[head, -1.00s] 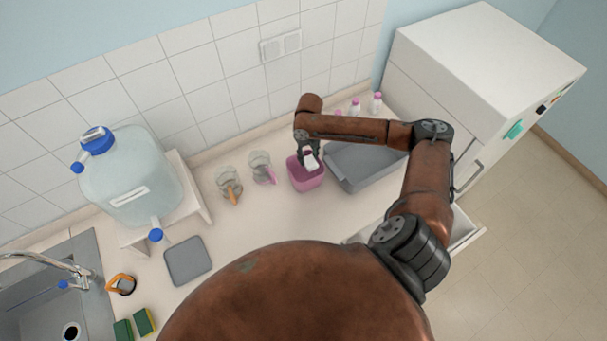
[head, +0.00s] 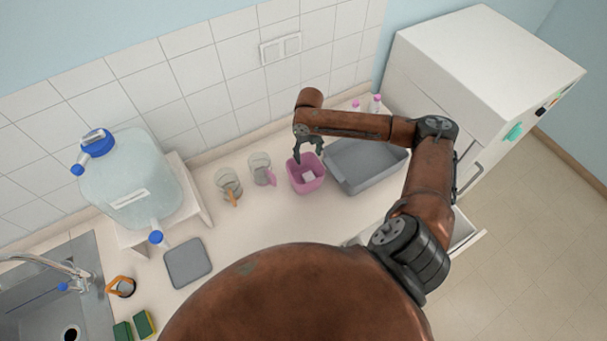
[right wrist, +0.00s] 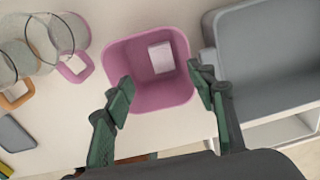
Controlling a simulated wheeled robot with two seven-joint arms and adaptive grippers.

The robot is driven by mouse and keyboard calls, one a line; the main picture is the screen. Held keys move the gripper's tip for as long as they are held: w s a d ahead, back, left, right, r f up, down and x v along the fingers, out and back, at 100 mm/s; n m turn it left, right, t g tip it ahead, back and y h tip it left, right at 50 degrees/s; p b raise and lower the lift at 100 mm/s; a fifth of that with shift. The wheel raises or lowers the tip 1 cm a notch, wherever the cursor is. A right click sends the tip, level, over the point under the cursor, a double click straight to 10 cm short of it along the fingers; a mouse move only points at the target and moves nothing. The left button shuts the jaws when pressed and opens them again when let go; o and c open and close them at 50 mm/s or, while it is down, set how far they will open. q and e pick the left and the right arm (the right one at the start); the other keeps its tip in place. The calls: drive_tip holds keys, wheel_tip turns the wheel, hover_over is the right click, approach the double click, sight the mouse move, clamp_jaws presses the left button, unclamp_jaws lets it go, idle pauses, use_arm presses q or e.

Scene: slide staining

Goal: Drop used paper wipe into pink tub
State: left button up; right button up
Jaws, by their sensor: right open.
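The pink tub (head: 306,184) stands on the counter between a glass mug and a grey tray. The white paper wipe (head: 308,176) lies inside it. In the right wrist view the wipe (right wrist: 161,57) rests in the pink tub (right wrist: 120,50), toward its far right side. My right gripper (head: 309,157) is above the tub, open and empty, with its fingers apart (right wrist: 160,97) and not touching the wipe. My left gripper is not in view.
The grey tray (head: 345,179) stands right of the tub. Two glass mugs with pink (head: 261,167) and orange (head: 228,184) handles stand to its left. Pink-capped bottles (head: 376,104) stand behind. A large water container (head: 130,180) is farther left. The front counter is partly clear.

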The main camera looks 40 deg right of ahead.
wheel_tip(320, 180, up, 9)
idle(0.3)
drive_tip(key=shift+w, duration=0.1)
